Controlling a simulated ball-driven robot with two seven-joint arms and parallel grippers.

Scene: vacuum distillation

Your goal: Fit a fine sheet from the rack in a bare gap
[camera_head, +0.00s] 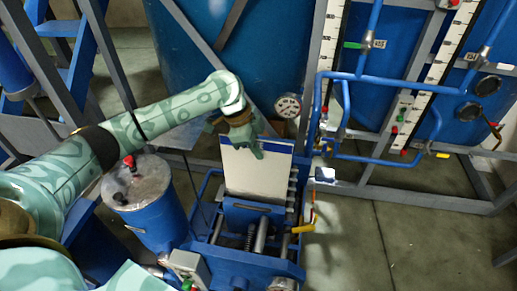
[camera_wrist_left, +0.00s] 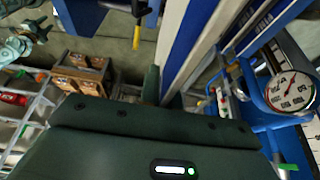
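A pale rectangular sheet (camera_head: 258,178) stands nearly upright in the blue frame (camera_head: 248,222) in the head view. My left gripper (camera_head: 249,148) points down at the sheet's upper edge, its fingers overlapping the pale face. In the left wrist view, one dark green finger (camera_wrist_left: 151,84) stands beside a long pale surface with a blue edge; the other finger is not clear. I cannot tell whether the fingers grip the sheet. A pale teal jointed part at the wrist view's upper left corner looks like my right arm, its fingers unclear. Other sheets and gaps cannot be made out.
A blue canister (camera_head: 148,206) with a red-topped lid stands left of the frame. A round gauge (camera_head: 288,106) and blue pipes (camera_head: 352,77) stand close behind and right. Wooden boxes (camera_wrist_left: 82,74) show in the wrist view. The floor at right is clear.

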